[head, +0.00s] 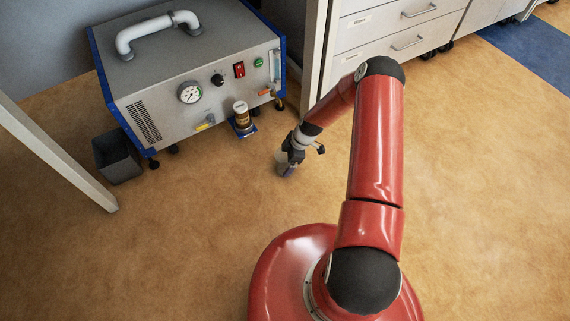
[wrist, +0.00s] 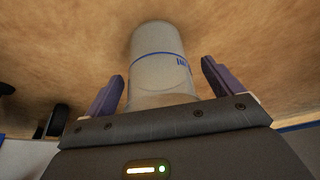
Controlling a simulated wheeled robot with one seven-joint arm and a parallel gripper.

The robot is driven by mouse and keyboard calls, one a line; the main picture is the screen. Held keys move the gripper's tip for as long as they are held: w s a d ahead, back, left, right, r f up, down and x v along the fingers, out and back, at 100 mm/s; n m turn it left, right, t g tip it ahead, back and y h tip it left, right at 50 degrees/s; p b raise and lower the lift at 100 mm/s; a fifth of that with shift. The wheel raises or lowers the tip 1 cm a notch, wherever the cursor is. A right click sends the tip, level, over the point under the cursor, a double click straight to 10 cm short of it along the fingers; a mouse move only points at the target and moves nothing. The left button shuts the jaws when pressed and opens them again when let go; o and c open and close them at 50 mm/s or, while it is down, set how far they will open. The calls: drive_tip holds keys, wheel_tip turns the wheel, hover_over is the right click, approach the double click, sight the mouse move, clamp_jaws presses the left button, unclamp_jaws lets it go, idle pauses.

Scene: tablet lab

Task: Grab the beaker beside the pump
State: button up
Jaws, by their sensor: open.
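The pump (head: 195,85) is a grey box with blue edges, a gauge and a white handle, at the upper left in the head view. The beaker (wrist: 158,65) is pale and translucent with a blue band and marking, and shows between my gripper's fingers in the wrist view. In the head view the beaker (head: 284,167) is on the floor to the right of the pump's front, partly hidden by my gripper. My gripper (wrist: 162,86) is open, with one purple finger on each side of the beaker and a visible gap to each. In the head view my gripper (head: 292,158) reaches down at the beaker.
A dark grey bin (head: 117,158) stands left of the pump. A small brown-and-white bottle (head: 241,114) sits at the pump's front. White drawers (head: 385,35) stand at the back right, beside a pale upright post (head: 313,50). The tan floor on the right is clear.

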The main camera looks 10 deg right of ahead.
drive_tip(key=shift+a+f, duration=0.15)
drive_tip(key=shift+f, duration=0.15)
drive_tip(key=c, duration=1)
drive_tip(key=shift+r, duration=0.1)
